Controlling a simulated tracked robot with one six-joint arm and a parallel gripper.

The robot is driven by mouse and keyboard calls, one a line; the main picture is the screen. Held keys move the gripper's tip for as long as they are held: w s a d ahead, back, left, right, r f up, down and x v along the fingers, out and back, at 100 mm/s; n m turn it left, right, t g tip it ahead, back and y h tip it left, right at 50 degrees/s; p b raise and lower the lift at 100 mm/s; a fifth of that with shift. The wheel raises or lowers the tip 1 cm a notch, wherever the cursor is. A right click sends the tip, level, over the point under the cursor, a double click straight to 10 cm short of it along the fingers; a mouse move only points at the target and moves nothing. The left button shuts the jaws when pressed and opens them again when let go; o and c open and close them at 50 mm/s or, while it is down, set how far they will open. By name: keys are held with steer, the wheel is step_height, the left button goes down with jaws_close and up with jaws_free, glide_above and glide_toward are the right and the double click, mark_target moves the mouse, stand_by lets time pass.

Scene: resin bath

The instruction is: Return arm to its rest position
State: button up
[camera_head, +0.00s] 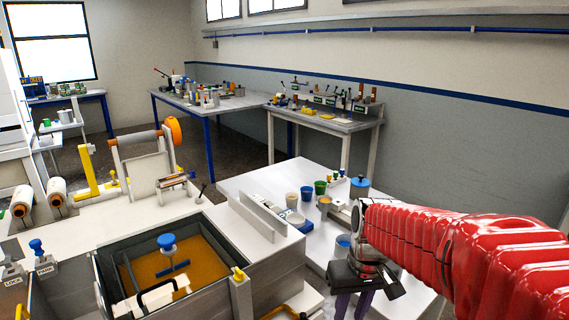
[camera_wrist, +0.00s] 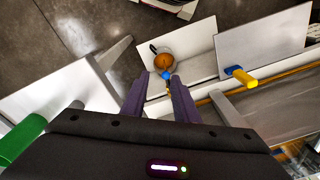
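My arm in its red ribbed sleeve (camera_head: 470,255) reaches in from the right edge of the head view. My gripper (camera_head: 352,308) hangs at its end, dark-bodied with purple fingers pointing down, in front of the white side table. In the wrist view my gripper (camera_wrist: 160,76) has its two purple fingers apart. A round vessel with amber content (camera_wrist: 163,62) and a small blue piece (camera_wrist: 167,75) show beyond and between the fingertips. I see nothing clearly held. The lower fingertips are close to the bottom edge of the head view.
The white side table (camera_head: 240,184) carries several cups, including a green cup (camera_head: 320,187), and a blue-lidded pot (camera_head: 360,186). The bath of amber resin (camera_head: 150,268) with a blue-knobbed tool (camera_head: 167,243) lies left of my gripper. Open floor (camera_wrist: 80,25) shows in the wrist view.

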steer(key=s+d+r+m+t, duration=0.1)
steer(key=s+r+t, duration=0.1)
steer(key=s, duration=0.5)
steer(key=s+r+t, duration=0.3)
steer(key=s+r, duration=0.1)
steer(key=s, duration=0.2)
steer(key=shift+s+d+r+m+h, duration=0.2)
steer(key=shift+s+d+m+h, duration=0.15)
steer(key=shift+s+m+h, duration=0.05)
